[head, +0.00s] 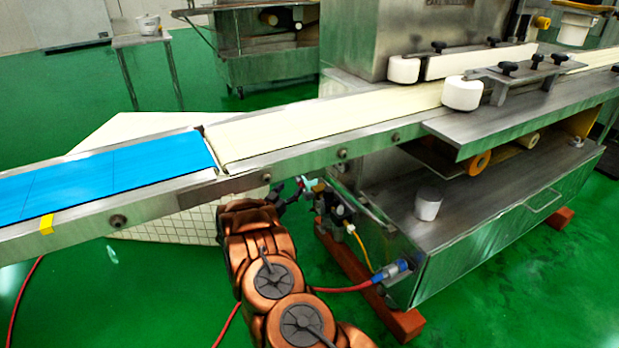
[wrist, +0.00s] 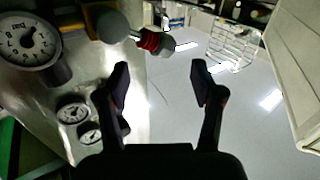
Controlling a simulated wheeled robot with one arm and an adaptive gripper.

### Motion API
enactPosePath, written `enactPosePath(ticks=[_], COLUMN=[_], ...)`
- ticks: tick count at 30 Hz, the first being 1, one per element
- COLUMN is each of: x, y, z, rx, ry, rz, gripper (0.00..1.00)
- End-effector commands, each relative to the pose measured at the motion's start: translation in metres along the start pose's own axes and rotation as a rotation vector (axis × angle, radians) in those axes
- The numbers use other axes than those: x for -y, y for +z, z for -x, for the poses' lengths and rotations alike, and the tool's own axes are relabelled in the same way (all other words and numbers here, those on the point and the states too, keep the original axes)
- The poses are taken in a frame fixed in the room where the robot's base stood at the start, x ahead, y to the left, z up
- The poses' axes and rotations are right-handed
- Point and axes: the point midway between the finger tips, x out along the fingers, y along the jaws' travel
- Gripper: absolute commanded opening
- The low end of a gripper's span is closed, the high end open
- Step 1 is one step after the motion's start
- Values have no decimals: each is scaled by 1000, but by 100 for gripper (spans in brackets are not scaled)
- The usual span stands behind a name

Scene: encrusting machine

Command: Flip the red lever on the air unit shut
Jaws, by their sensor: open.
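The air unit (head: 337,208) is a small dark and light assembly below the conveyor, beside the machine frame, in the head view. In the wrist view a red ribbed part (wrist: 150,40) with grey ends sits beyond my fingertips, at upper centre. I cannot tell for sure whether it is the lever. My gripper (wrist: 160,84) is open, its two dark fingers apart with nothing between them. The lever's position cannot be made out.
The conveyor (head: 300,130) runs just above my gripper. A large gauge (wrist: 28,42) and smaller gauges (wrist: 73,112) are at the left of the wrist view. A red hose (head: 345,288) and a yellow hose (head: 362,252) hang near the machine base.

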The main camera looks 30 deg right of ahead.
Motion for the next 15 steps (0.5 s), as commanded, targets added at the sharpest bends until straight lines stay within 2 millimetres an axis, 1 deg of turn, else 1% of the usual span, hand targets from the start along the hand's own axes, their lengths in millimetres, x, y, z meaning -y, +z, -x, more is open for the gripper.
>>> enactPosePath(ticks=[5,9,15], x=[-2,-3,-2], y=[4,4,4], z=[-19,-41,-63], rx=[1,-3,0], ry=[4,6,3], rz=[1,-1,2], gripper=[67,67,67])
